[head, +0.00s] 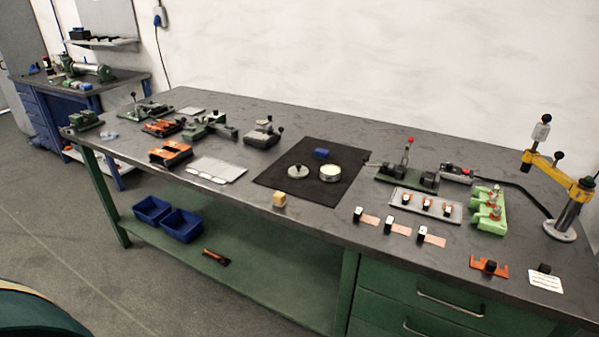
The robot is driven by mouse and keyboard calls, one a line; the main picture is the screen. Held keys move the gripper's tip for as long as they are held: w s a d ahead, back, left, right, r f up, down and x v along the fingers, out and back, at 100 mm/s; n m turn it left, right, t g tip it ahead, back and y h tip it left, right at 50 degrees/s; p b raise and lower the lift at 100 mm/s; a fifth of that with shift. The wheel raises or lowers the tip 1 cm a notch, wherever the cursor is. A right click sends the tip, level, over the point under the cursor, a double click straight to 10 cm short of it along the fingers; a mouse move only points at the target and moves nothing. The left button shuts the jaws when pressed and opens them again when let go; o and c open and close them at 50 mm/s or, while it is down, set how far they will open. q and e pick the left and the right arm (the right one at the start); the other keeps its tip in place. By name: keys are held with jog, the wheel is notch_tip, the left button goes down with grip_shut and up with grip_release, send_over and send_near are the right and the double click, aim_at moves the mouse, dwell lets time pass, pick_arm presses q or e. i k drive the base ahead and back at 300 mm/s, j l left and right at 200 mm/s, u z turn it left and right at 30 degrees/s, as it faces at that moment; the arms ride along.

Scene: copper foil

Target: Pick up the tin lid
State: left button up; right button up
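The tin lid (298,172) looks like a round, greyish disc with a small dark knob or spot on top. It lies on the black mat (270,180) in the middle of the workbench. Just right of it, a small gap away, stands a round open tin (330,173) with pale contents. A blue block (321,154) lies behind the two on the same mat. Neither of my grippers shows in the head view.
A wooden block (279,199) sits at the bench's front edge before the mat. A white sheet (217,169) and orange and grey fixtures (170,153) stand left. A green clamp fixture (407,174) and a tray (425,205) stand right. Blue bins (181,225) are on the lower shelf.

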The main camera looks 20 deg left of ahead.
aim_at(298, 171)
jog(key=j+z, duration=0.15)
jog(key=z, duration=0.3)
jog(key=j+z, duration=0.2)
jog(key=z, duration=0.25)
jog(key=j+z, duration=0.2)
jog(key=j, duration=0.15)
jog(key=k+j+z, duration=0.2)
jog(key=j, duration=0.15)
jog(key=j+z, duration=0.2)
jog(key=k+j+z, duration=0.1)
jog(key=j, duration=0.3)
jog(key=k+j+z, duration=0.1)
jog(key=j, duration=0.25)
jog(key=k+j, duration=0.25)
jog(key=j+z, duration=0.05)
jog(key=j, duration=0.1)
